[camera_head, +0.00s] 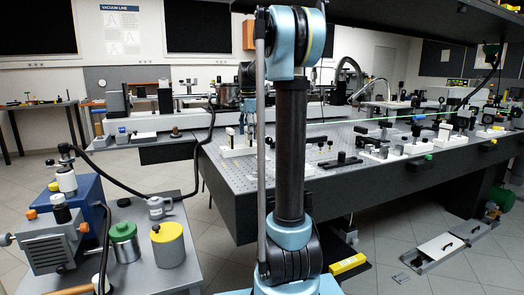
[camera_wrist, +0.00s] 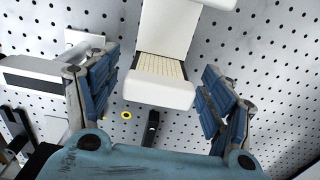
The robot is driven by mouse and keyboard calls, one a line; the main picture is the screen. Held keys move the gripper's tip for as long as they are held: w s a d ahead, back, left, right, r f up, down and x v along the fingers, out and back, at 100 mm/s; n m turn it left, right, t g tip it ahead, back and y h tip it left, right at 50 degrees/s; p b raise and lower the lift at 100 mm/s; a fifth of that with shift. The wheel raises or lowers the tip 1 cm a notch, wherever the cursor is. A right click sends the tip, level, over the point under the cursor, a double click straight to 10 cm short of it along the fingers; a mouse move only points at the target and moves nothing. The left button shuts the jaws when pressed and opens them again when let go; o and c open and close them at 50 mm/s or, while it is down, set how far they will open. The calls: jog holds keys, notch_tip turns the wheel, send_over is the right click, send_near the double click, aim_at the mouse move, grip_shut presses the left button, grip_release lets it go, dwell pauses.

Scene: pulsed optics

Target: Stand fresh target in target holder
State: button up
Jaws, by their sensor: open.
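In the wrist view my gripper (camera_wrist: 160,64) is open, its two blue padded fingers wide apart over a perforated optical table. Between and beyond the fingers is a white block-shaped fixture (camera_wrist: 165,92) with a cream ribbed strip (camera_wrist: 160,67) set into it. The fingers stand apart from it on both sides, and nothing is held. A black narrow piece (camera_wrist: 151,128) and a small yellow ring (camera_wrist: 126,115) lie near its front end. I cannot tell which piece is the fresh target or the target holder.
The perforated optical table (camera_head: 345,180) carries several mounts and a green beam across its back. A dark shelf (camera_head: 420,18) overhangs it. A grey bench (camera_head: 150,225) at left holds a pump (camera_head: 45,245) and two canisters, yellow-lidded (camera_head: 168,245) and green-lidded (camera_head: 124,243).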

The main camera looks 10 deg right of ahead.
jog(key=c, duration=1.6)
jog(key=shift+r, duration=3.7)
jog(key=shift+r, duration=0.15)
jog(key=shift+r, duration=1.85)
jog(key=shift+r, duration=0.1)
